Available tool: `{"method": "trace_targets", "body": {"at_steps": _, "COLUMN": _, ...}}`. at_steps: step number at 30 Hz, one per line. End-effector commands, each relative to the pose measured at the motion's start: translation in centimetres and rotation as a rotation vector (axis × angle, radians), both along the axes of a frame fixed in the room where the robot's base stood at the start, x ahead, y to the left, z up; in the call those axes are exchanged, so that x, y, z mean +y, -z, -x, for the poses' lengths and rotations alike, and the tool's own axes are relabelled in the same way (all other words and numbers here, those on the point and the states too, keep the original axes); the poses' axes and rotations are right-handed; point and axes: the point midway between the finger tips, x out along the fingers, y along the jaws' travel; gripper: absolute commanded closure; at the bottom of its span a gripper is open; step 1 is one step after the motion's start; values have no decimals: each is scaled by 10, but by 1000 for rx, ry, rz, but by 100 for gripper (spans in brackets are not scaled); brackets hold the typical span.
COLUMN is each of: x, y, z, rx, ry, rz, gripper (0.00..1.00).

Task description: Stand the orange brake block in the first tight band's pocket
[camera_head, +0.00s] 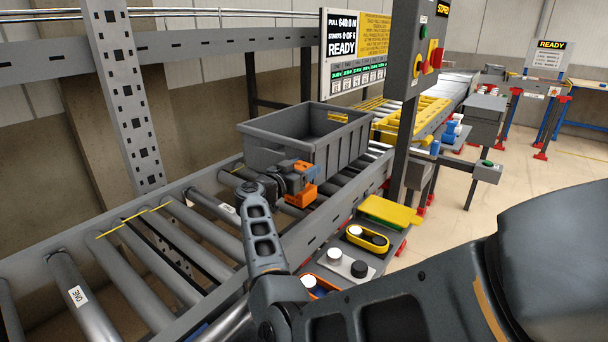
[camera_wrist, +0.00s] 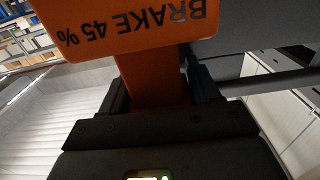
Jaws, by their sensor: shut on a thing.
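The orange brake block (camera_head: 301,196) is in my gripper (camera_head: 291,179), in front of the near wall of the grey tote on the conveyor. In the wrist view the block's face (camera_wrist: 130,22) reads "BRAKE 45 %" upside down. There the two dark fingers of my gripper (camera_wrist: 160,88) close on the orange stem below that face. Rollers show beneath the block, but I cannot tell whether it touches them. A roller with a "ONE" label (camera_head: 78,296) lies at the lower left. I cannot make out a pocket for certain.
The grey tote (camera_head: 262,136) stands on the rollers just behind the block. A steel post (camera_head: 122,95) rises at the left. A control post (camera_head: 408,95) stands at the right. A side shelf (camera_head: 385,268) holds a yellow plate and several buttons.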

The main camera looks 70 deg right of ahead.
Motion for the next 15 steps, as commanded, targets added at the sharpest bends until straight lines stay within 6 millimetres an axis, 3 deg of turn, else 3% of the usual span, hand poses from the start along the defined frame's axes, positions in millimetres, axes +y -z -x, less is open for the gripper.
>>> {"method": "trace_targets", "body": {"at_steps": 12, "x": 0, "y": 1, "z": -1, "rx": -2, "ry": 0, "rz": 3, "gripper": 100}}
{"method": "trace_targets", "body": {"at_steps": 13, "x": 0, "y": 3, "z": 0, "rx": -1, "ry": 0, "rz": 0, "gripper": 36}}
{"method": "trace_targets", "body": {"at_steps": 15, "x": 0, "y": 3, "z": 0, "rx": -1, "ry": 0, "rz": 0, "gripper": 30}}
